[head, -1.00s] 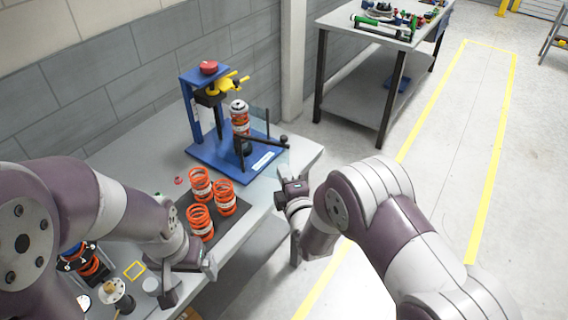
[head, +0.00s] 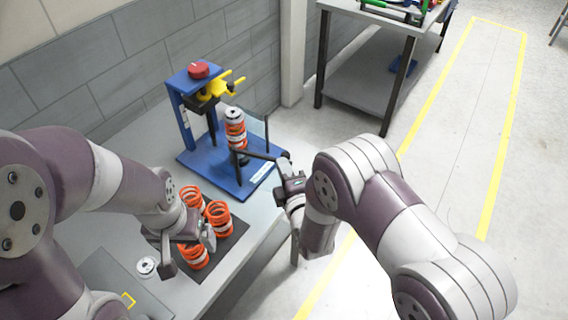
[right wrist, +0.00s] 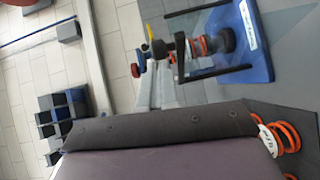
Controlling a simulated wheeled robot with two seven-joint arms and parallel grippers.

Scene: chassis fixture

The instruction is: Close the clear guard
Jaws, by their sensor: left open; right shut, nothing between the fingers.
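The blue fixture (head: 215,168) stands on the grey bench and holds an upright shock absorber with an orange spring (head: 235,132). The guard's dark bar (head: 260,155) reaches outward across the base's right side; its clear pane is barely visible and its exact angle is hard to tell. My right gripper (head: 285,165) is shut and empty, at the bar's outer end; I cannot tell whether it touches. Dark guard bars (right wrist: 212,74) also show beside the base in the right wrist view. My left gripper (head: 188,250) is open and empty over the mat.
Orange springs (head: 218,218) stand on a dark mat (head: 236,235) in front of the fixture, close to my left gripper. A yellow clamp (head: 215,88) and red knob (head: 199,70) top the fixture. A second table (head: 365,75) stands behind, with open floor at right.

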